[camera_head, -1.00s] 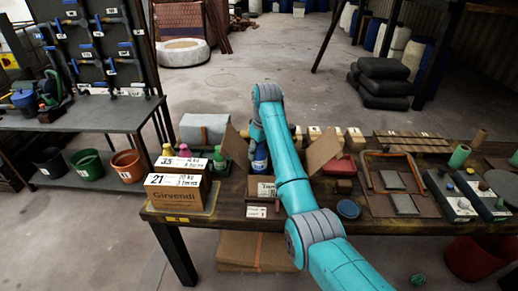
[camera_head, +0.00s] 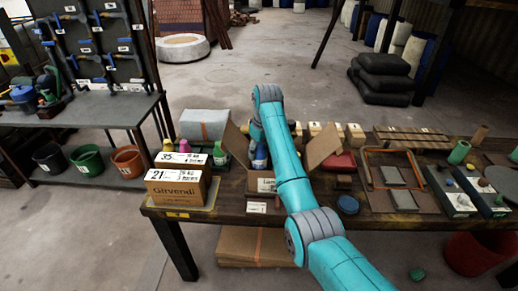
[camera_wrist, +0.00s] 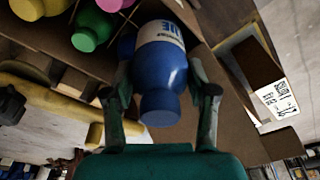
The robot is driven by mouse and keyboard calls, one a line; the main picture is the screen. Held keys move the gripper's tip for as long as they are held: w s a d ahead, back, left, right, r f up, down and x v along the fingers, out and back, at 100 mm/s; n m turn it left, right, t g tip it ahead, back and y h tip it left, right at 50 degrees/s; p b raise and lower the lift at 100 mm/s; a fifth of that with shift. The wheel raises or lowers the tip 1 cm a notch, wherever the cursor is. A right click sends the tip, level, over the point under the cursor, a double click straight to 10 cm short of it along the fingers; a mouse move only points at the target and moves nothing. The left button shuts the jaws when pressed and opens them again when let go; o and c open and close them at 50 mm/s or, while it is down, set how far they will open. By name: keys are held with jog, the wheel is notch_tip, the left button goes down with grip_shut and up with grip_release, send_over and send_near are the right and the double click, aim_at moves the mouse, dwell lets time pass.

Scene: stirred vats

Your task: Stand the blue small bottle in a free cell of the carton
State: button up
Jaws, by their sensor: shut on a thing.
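The blue small bottle (camera_head: 260,155) has a white label band and shows at the carton in the head view. In the wrist view the blue bottle (camera_wrist: 162,75) lies between the two fingers of my gripper (camera_wrist: 160,108), which is shut on it. The open carton (camera_head: 262,185) has raised flaps and stands on the table under my arm. In the wrist view its brown cardboard (camera_wrist: 240,130) surrounds part of the bottle. The bottle's far end and the cell beneath it are hidden, so I cannot tell how deep it sits.
Stacked boxes (camera_head: 178,185) stand at the table's left end. A red item (camera_head: 340,163) and a blue round lid (camera_head: 348,204) lie right of the carton.

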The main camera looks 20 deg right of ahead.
jog(key=shift+f, duration=0.3)
jog(key=shift+f, duration=0.3)
jog(key=shift+f, duration=0.55)
dwell(0.4)
jog(key=o, duration=1.5)
jog(key=shift+c, duration=0.2)
